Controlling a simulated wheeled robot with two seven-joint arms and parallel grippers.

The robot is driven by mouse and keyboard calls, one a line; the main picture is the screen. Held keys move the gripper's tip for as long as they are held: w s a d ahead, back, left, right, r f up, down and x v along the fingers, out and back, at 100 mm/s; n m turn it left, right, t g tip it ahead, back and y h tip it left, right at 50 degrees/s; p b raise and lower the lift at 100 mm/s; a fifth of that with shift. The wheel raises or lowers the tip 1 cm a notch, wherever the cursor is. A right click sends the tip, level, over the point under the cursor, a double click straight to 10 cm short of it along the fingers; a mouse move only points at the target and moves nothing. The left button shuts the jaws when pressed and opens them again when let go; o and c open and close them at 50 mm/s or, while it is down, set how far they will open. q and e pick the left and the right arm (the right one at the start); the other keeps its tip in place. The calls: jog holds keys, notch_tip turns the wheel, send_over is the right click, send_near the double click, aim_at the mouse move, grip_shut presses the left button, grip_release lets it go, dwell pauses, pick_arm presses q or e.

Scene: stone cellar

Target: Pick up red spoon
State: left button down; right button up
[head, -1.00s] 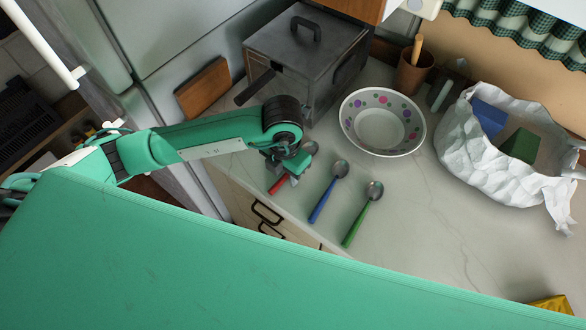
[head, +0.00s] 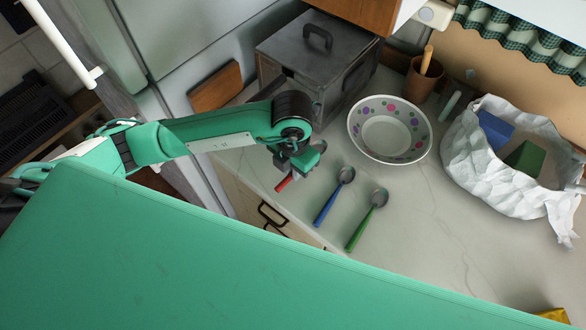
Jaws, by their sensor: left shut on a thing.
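My left gripper (head: 296,165) is shut on the red spoon, at or just above the countertop; the exact height is hard to tell. A blue spoon (head: 333,197) and a green spoon (head: 367,218) lie to the right on the counter, apart from the gripper. My right gripper does not show.
A white dotted bowl (head: 389,129) stands right of the gripper. Behind it are a dark metal box (head: 318,60) and a brown cup (head: 423,79). A crumpled white bag (head: 500,180) with blocks is at the right. The counter (head: 440,240) is clear in front.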

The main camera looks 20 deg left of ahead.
pick_arm(q)
notch_tip(320, 180, up, 17)
jog(key=p, duration=0.8)
jog(key=shift+p, duration=0.35)
